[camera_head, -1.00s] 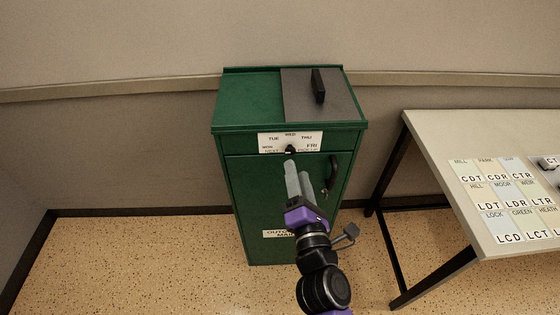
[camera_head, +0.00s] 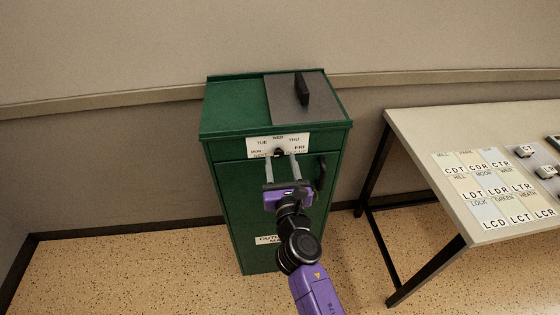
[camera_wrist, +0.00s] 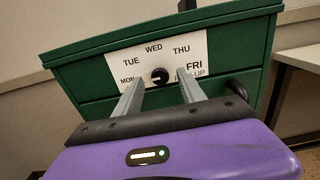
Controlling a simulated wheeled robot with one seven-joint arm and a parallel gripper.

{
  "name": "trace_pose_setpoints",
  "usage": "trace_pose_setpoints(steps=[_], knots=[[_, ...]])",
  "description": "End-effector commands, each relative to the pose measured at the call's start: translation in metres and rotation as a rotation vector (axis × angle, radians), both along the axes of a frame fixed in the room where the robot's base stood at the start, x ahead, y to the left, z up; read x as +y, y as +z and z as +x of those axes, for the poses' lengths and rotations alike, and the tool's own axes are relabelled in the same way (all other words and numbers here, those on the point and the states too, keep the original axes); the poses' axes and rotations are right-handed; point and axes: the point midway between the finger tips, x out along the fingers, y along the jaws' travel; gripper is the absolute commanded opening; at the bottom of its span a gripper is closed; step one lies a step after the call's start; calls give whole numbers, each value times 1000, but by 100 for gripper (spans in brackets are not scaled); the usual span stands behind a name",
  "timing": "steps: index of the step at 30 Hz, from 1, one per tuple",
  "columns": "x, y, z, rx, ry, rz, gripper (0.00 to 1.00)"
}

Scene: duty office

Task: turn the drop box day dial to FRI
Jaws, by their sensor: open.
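The green drop box (camera_head: 228,180) stands against the wall. Its white dial plate (camera_head: 264,142) carries the days MON, TUE, WED, THU and FRI in an arc. The black day dial (camera_wrist: 160,75) sits low in the middle of the plate; it also shows in the head view (camera_head: 279,152). A light mark shows on the dial, but I cannot tell surely which day it points to. My gripper (camera_head: 281,157) is open in front of the plate. In the wrist view its two grey fingers (camera_wrist: 160,88) lie either side of the dial, apart from it as far as I can tell.
A grey lid panel with a black handle (camera_head: 303,90) tops the box. A black door handle (camera_head: 321,167) is right of my gripper. A table (camera_head: 412,122) with lettered cards and small blocks stands at right. Floor at left is clear.

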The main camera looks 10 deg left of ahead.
Motion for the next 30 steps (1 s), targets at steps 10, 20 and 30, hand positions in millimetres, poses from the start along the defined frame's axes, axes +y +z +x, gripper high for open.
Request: trace_pose_setpoints(steps=[10,20,30], knots=[[5,0,15,0,2,1,47],[5,0,15,0,1,1,12],[5,0,15,4,1,15,0]])
